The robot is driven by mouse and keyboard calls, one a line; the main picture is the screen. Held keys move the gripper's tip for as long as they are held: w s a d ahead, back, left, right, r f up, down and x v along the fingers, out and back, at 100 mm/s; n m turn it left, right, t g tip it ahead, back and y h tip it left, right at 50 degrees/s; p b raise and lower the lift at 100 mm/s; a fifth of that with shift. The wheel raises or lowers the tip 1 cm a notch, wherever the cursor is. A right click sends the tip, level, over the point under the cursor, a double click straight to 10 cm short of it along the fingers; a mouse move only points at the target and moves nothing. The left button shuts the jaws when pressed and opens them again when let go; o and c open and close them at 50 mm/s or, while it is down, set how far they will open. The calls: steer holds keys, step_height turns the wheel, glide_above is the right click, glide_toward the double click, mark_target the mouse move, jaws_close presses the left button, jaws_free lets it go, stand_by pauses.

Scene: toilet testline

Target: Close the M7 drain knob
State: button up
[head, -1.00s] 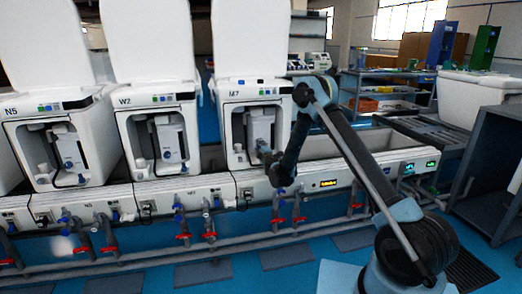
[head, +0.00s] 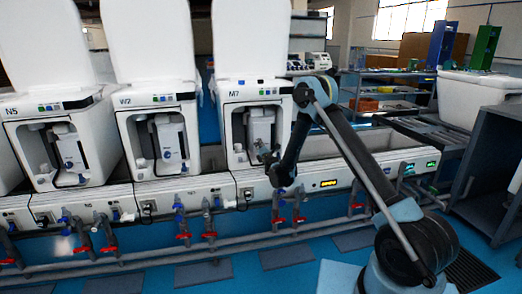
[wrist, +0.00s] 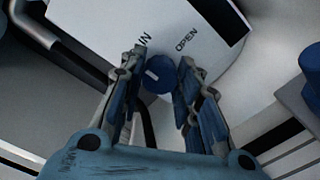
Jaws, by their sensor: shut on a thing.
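The M7 unit (head: 252,110) is the rightmost white toilet on the line, with its lid raised and its front bay open. My gripper (head: 267,160) is at the lower right of that bay. In the wrist view a round blue drain knob (wrist: 157,75) with a pale mark sits on a white panel (wrist: 130,25) printed "OPEN" and a partly hidden word ending in "IN". My gripper's fingers (wrist: 163,57) are on either side of the knob, shut on it. In the head view the gripper and wrist hide the knob.
Units W2 (head: 157,135) and N5 (head: 62,150) stand to the left. Pipes with red and blue valves (head: 205,225) run below the bench front. A dark bar (wrist: 62,50) and another blue part (wrist: 308,90) flank the panel in the wrist view.

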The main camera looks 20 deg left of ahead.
stand_by(0.4)
steer(key=o, duration=1.1)
steer(key=shift+f, duration=0.15)
steer(key=shift+v, duration=3.7)
